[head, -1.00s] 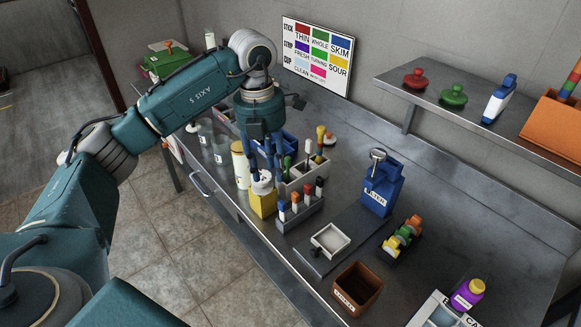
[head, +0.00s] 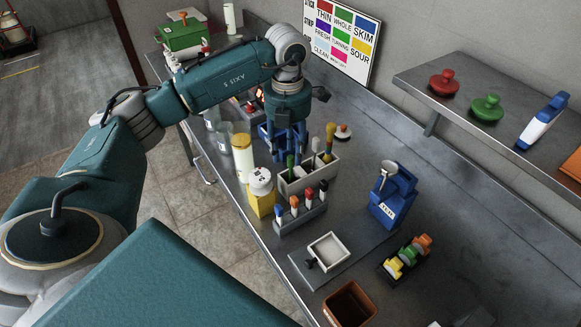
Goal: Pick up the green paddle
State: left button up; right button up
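A green handle (head: 290,167), which looks like the green paddle, stands upright in the left end of a light grey caddy (head: 312,182). Its lower part is hidden inside the caddy. My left gripper (head: 285,156) points down just above and behind this handle, with its blue fingers apart. I cannot tell whether the fingers touch the handle. My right gripper is out of view.
A yellow-topped brush (head: 329,140) and other tools share the caddy. A blue device (head: 392,200) is to the right.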

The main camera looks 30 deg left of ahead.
aim_at(291, 165)
pick_arm(q)
jog(key=shift+w+f, duration=0.1)
jog(key=shift+f, duration=0.25)
jog(key=f+p, duration=0.1)
jog(key=f, duration=0.1)
jog(key=f+p, duration=0.1)
jog(key=shift+w+d+f+p, duration=0.15)
jog(key=shift+d+f+p, duration=0.1)
jog(key=shift+f+p, duration=0.1)
jog(key=shift+f, duration=0.55)
grip_shut()
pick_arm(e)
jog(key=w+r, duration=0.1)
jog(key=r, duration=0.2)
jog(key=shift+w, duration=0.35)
